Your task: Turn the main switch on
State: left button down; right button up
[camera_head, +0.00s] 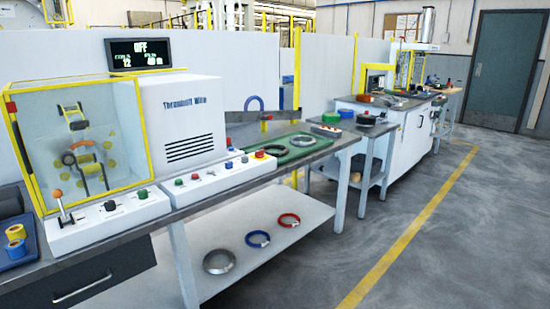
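The coil wrapping machine has a white cabinet (182,118) and a clear enclosure (85,130) with a yellow frame on the left. A dark display (150,54) on top appears to read "OFF". The front control box (80,232) carries a lever with an orange ball (57,193), a black knob (110,206) and a green knob (142,194). A second control panel (215,179) to its right carries several small red, green and dark controls. I cannot tell which control is the main switch. Neither of my grippers is in view.
A green tray (292,147) with coils lies on the bench to the right. Grey, blue and red coils lie on the lower shelf (265,228). A blue tray (18,255) with yellow tape rolls is at far left. The floor (440,250) at right is clear.

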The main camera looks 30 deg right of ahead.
aim_at(260, 154)
jog(key=z, duration=0.8)
jog(key=i, duration=0.55)
jog(key=z, duration=0.9)
jog(key=i, duration=1.35)
jog(key=u, duration=0.15)
